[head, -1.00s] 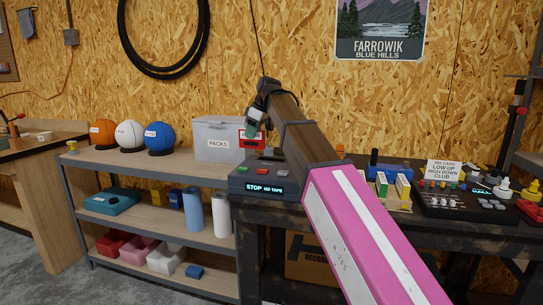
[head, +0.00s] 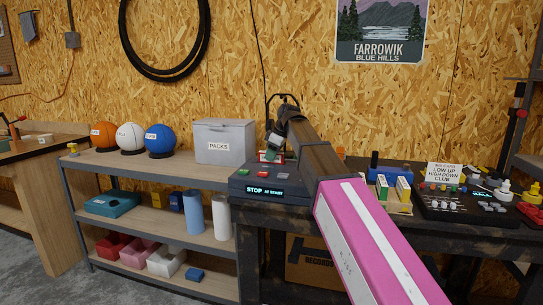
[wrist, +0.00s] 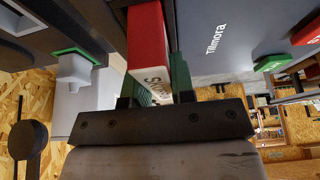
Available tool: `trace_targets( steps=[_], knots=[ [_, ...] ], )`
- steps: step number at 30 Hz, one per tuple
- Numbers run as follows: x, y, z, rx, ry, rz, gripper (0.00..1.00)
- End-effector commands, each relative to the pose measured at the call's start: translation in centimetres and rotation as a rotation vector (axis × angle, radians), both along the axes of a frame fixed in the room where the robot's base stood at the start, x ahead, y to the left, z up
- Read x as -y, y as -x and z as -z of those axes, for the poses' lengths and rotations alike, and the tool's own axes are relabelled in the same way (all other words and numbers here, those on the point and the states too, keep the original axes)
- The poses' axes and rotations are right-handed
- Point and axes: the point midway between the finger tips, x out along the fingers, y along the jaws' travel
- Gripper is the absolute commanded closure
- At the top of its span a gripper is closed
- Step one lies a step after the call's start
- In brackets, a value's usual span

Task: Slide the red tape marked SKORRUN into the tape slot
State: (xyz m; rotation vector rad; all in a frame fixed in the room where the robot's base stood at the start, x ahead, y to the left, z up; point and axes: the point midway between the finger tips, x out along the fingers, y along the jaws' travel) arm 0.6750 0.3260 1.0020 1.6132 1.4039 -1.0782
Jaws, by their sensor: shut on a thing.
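The red tape (wrist: 148,35) shows in the wrist view between the green fingers of my gripper (wrist: 155,78), with part of a white label with dark lettering visible. My gripper is shut on it. In the head view my gripper (head: 271,153) is at the back of the dark tape deck (head: 243,179). The deck's display (head: 264,190) reads STOP and small text that looks like AT START. The wrist view shows the deck's face (wrist: 225,25) marked Tillmora, close to the tape. The slot's mouth and the tape's far end are hidden, so its depth cannot be told.
A grey PACKS box (head: 224,143) stands left of the deck on the shelf unit (head: 100,164). Several balls sit further left. Right of the deck are a rack of upright cases (head: 402,188) and a control panel (head: 450,205). My arm hides part of the bench.

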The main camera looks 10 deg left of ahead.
Motion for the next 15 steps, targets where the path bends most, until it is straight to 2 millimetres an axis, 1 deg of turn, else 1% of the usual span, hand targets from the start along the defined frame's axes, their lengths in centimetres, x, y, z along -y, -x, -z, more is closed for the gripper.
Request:
trace_targets(
  steps=[7,8,9,10,15],
  knots=[
    [-0.02,0.00,0.18,0.000,0.000,0.000,1.00],
    [-0.01,0.00,0.21,0.000,0.000,0.000,0.74],
    [-0.02,-0.01,0.19,0.000,0.000,0.000,0.61],
    [-0.03,-0.01,0.17,0.000,0.000,0.000,0.51],
    [-0.02,-0.01,0.16,0.000,0.000,0.000,0.51]
  ],
)
